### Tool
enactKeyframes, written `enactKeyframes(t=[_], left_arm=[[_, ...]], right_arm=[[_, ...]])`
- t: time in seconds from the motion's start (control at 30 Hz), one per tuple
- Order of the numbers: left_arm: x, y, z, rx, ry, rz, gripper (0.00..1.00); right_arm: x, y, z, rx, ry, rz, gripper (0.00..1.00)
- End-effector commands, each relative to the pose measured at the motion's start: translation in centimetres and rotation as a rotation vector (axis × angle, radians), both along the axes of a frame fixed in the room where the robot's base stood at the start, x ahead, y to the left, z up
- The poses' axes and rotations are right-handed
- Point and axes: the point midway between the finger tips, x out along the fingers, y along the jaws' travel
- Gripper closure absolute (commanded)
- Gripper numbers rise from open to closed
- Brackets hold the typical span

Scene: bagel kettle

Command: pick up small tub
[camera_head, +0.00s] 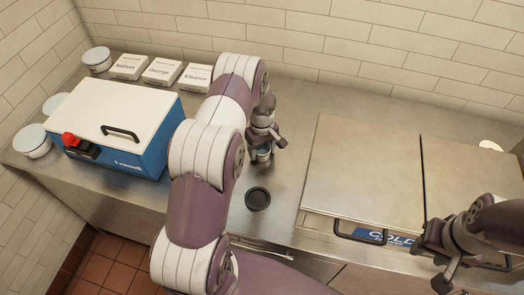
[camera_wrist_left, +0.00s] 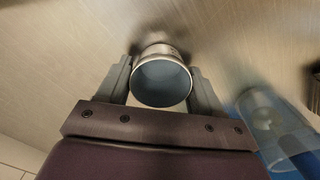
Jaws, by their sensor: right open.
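The small tub shows in the left wrist view (camera_wrist_left: 162,82) as a round metal-sided cup, open end toward the camera, with a grey-blue inside. My left gripper (camera_wrist_left: 160,85) has a finger on each side of it and appears shut on it. In the head view the tub (camera_head: 262,154) is partly hidden under my left gripper (camera_head: 265,142), at the counter's middle. Whether it touches the counter is unclear. My right gripper (camera_head: 437,262) is open and empty at the lower right, in front of the cold unit.
A blue box with a white lid (camera_head: 110,105) stands at the left, with round pale-lidded tubs (camera_head: 33,140) beside it. White name cards (camera_head: 162,71) line the back. A black round dish (camera_head: 257,198) lies nearby. Closed metal lids (camera_head: 365,165) cover the cold unit at right.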

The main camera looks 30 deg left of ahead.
Motion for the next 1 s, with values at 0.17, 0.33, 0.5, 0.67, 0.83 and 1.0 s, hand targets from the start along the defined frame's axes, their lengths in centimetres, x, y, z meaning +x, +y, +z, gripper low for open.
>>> enactKeyframes(t=[0.17, 0.33, 0.5, 0.67, 0.83, 1.0], left_arm=[[0.0, 0.0, 0.0, 0.0, 0.0, 0.0, 0.67], [0.0, 0.0, 0.0, 0.0, 0.0, 0.0, 0.67], [0.1, 0.0, 0.7, 0.0, -0.001, 0.0, 0.67], [0.2, 0.0, 4.3, 0.001, -0.005, 0.0, 0.67], [0.1, 0.0, 8.2, 0.001, -0.004, 0.0, 0.67], [0.0, 0.0, 10.0, 0.0, 0.0, 0.0, 0.67]], right_arm=[[0.0, 0.0, 0.0, 0.0, 0.0, 0.0, 0.57], [0.0, 0.0, 0.0, 0.0, 0.0, 0.0, 0.57], [0.0, 0.0, -0.4, 0.0, 0.0, 0.0, 0.57], [0.0, 0.0, -1.9, 0.0, 0.0, 0.0, 0.57], [0.0, 0.0, -2.8, 0.0, 0.0, 0.0, 0.57], [0.0, 0.0, -3.0, 0.0, 0.0, 0.0, 0.57]])
